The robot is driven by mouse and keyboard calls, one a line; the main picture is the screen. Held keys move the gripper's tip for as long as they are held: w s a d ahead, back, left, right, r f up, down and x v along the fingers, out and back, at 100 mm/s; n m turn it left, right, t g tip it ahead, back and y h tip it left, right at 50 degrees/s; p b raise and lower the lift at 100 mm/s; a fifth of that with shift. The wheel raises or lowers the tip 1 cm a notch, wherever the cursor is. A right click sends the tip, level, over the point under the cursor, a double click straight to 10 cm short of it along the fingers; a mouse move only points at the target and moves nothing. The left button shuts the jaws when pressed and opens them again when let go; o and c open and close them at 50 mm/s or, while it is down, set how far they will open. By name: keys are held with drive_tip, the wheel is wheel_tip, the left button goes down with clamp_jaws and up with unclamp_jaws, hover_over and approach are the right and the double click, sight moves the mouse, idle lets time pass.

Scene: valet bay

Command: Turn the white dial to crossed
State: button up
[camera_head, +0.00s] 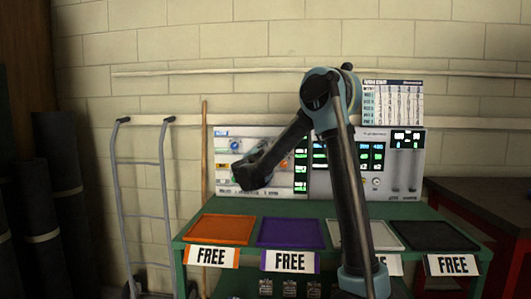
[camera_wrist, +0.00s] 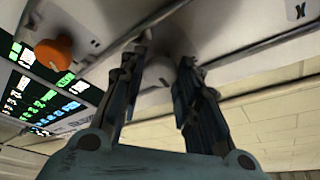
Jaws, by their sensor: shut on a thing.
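The white dial (camera_wrist: 157,74) shows in the wrist view between the two fingers of my gripper (camera_wrist: 164,58), on the pale panel face. The fingers are closed around it and hide its sides. Its pointer and setting cannot be read. In the head view my gripper (camera_head: 240,178) is at the lower left of the control panel (camera_head: 345,184), and the white dial is hidden behind it.
An orange knob (camera_wrist: 54,53) is near the dial, beside green-lit displays (camera_wrist: 45,98). A blue dial (camera_head: 234,144) is above my gripper. Orange (camera_head: 190,229), purple (camera_head: 262,233), white and black (camera_head: 440,236) trays lie on the green bench. A hand truck (camera_head: 118,190) stands left.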

drive_tip(key=shift+s+d+m+g+h, duration=0.15)
drive_tip(key=shift+m+g, duration=0.4)
drive_tip(key=shift+m, duration=0.85)
drive_tip(key=shift+w+a+m+g+h, duration=0.1)
drive_tip(key=shift+m+g, duration=0.4)
drive_tip(key=shift+m, duration=0.9)
drive_tip(key=shift+s+d+m+g+h, duration=0.15)
drive_tip(key=shift+m+g, duration=0.4)
drive_tip(key=shift+m, duration=0.85)
drive_tip(key=shift+w, duration=0.1)
drive_tip(key=o, duration=1)
drive_tip(key=shift+o, duration=0.2)
drive_tip(key=shift+a+r, duration=0.1)
drive_tip(key=shift+a, duration=0.1)
